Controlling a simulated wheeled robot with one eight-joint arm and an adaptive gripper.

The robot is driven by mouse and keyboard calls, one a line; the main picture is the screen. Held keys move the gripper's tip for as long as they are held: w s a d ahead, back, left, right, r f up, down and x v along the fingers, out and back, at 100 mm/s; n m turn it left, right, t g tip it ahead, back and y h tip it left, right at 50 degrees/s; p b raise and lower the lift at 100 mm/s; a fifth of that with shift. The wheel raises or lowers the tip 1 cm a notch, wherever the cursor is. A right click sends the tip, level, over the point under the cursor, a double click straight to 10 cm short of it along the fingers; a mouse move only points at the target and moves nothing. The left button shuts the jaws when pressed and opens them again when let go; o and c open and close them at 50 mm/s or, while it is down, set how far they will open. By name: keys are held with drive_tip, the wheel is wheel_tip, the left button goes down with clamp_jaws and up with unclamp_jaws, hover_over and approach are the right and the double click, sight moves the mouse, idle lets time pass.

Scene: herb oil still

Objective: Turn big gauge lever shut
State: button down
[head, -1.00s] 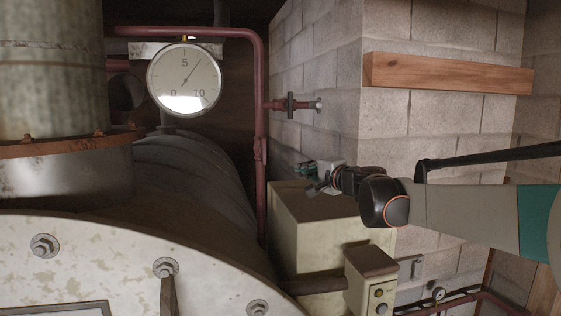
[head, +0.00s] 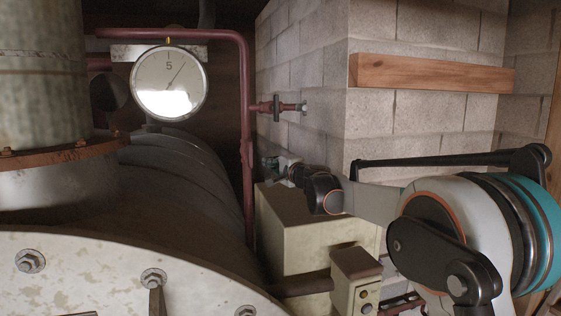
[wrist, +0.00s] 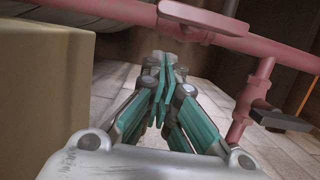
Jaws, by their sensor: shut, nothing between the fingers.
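The big round gauge (head: 169,83) has a white face and hangs at the upper left in the head view. A red pipe (head: 246,70) runs past it and down. A small red lever (head: 246,152) sits on this pipe, roughly in line with it; a red lever plate on the pipe also shows at the top of the wrist view (wrist: 203,17). My gripper (head: 268,163) is just right of the pipe, apart from the lever as far as I can tell. In the wrist view its teal fingers (wrist: 163,64) are together and empty, pointing below the pipe.
A cream box (head: 305,220) stands below my gripper and fills the left of the wrist view (wrist: 55,90). A side branch with a dark valve (head: 277,106) leaves the pipe above. A block wall (head: 400,120) with a wooden beam (head: 430,73) is at right.

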sight(250, 154)
drive_tip(key=shift+s+a+p, duration=0.15)
drive_tip(key=shift+s+a, duration=0.1)
drive_tip(key=shift+a, duration=0.4)
drive_tip(key=shift+s+a+p, duration=0.15)
drive_tip(key=shift+s+a, duration=0.1)
drive_tip(key=shift+a, duration=0.35)
drive_tip(key=shift+s+r, duration=0.1)
drive_tip(key=shift+s, duration=0.05)
drive_tip(key=shift+f+m+b, duration=0.2)
drive_tip(key=shift+m+b, duration=0.1)
drive_tip(key=shift+b, duration=0.05)
drive_tip(key=shift+a, duration=0.1)
